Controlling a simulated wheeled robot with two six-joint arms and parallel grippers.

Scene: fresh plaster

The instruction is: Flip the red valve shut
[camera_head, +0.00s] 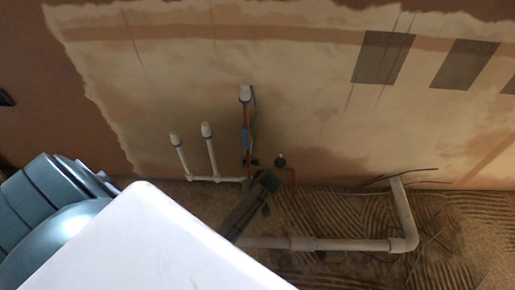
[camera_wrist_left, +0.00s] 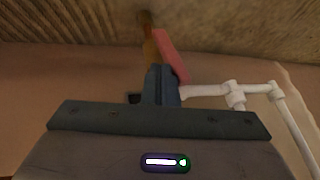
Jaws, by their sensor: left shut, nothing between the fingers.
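The red valve handle (camera_wrist_left: 171,55) shows in the left wrist view as a flat, slanted red lever beside a brass-coloured pipe (camera_wrist_left: 150,45). My left gripper (camera_wrist_left: 163,72) is shut and empty. Its fingertips overlap the lower end of the red handle in that view; I cannot tell whether they touch it. In the head view my left gripper (camera_head: 268,182) is low by the wall, among the pipes. The red handle cannot be made out there and seems hidden by the gripper. My right gripper is in neither view.
A thick white pipe (camera_head: 345,244) runs along the ridged floor to the right. White pipes (camera_wrist_left: 235,92) also show right of the fingers in the wrist view.

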